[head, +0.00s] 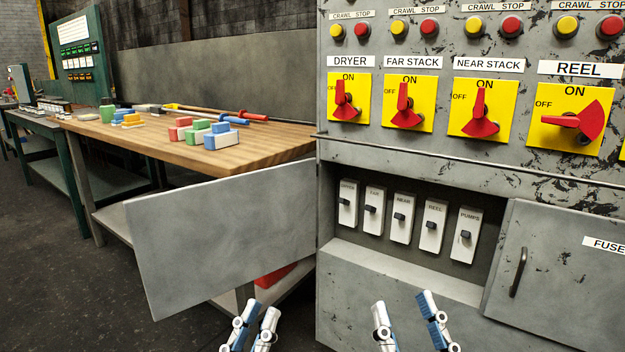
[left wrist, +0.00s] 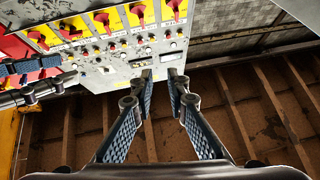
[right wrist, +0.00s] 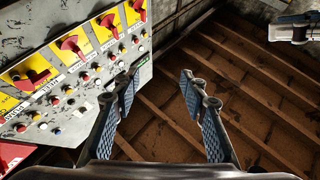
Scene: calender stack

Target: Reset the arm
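My left gripper (head: 252,322) is at the bottom middle of the head view, in front of the cabinet's left edge. My right gripper (head: 408,312) is to its right, in front of the cabinet's lower part. In the left wrist view, the left gripper (left wrist: 160,82) has its fingers apart with nothing between them. In the right wrist view, the right gripper (right wrist: 187,82) also has its fingers apart and is empty. Neither gripper visibly touches anything. Both wrist views look up past the panel to the ceiling.
The grey cabinet (head: 400,158) carries yellow-plated red rotary switches, push buttons and a recess with several breakers (head: 402,217). Its left door (head: 230,235) stands open; the fuse door (head: 560,270) is at lower right. A wooden workbench (head: 270,148) with coloured blocks (head: 222,140) stands behind left.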

